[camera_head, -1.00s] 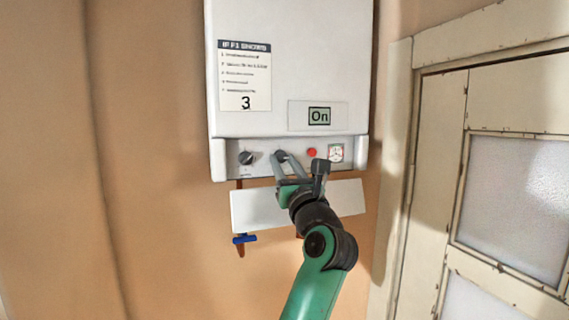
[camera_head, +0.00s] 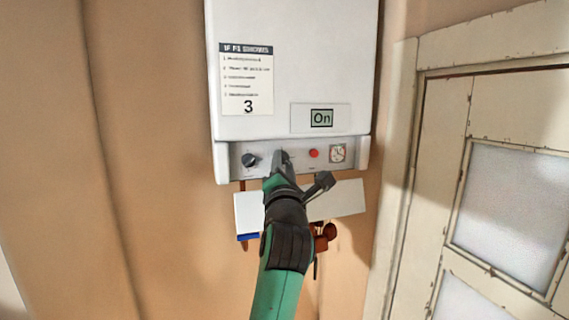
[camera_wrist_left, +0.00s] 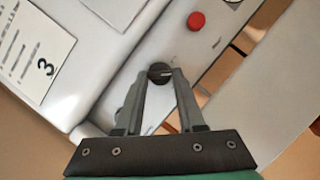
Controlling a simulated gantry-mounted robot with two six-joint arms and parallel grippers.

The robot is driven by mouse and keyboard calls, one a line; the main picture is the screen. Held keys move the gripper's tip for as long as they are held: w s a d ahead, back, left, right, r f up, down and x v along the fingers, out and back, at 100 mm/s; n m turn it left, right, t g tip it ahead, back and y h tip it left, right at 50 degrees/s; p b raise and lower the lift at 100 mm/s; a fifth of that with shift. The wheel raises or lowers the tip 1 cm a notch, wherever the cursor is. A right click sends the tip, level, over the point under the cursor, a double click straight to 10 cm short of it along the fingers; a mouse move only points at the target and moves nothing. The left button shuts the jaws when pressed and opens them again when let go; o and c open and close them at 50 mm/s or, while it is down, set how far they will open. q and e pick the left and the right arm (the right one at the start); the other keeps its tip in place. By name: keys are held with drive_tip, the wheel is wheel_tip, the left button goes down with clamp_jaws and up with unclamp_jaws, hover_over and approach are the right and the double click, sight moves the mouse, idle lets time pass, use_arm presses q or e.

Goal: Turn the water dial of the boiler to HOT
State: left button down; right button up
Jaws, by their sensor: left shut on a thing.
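The white boiler (camera_head: 295,60) hangs on the wall, with a grey control strip along its bottom. Two dark dials sit on the strip: a left-hand dial (camera_head: 249,160) and a right-hand dial mostly hidden behind my gripper in the head view. My left gripper (camera_head: 281,158) is at this right-hand dial. In the left wrist view, the round dial (camera_wrist_left: 159,72) with a light pointer mark sits between the fingertips of my left gripper (camera_wrist_left: 160,78), which is shut on it. The dial labels are too small to read. My right gripper is not in view.
A red button (camera_head: 314,153) and a round gauge (camera_head: 338,153) are right of the held dial. A display (camera_head: 321,118) reads "On". A white panel (camera_head: 349,197) and pipes are below the boiler. A worn door (camera_head: 440,150) stands at right.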

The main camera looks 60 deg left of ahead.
use_arm(q)
drive_tip(key=shift+s+r+m+h, duration=0.15)
drive_tip(key=shift+m+h, duration=0.75)
drive_tip(key=shift+m, duration=1.4)
drive_tip(key=shift+r+m+h, duration=0.2)
drive_tip(key=shift+m+h, duration=0.7)
drive_tip(key=shift+m, duration=1.4)
drive_tip(key=c, duration=0.5)
unclamp_jaws()
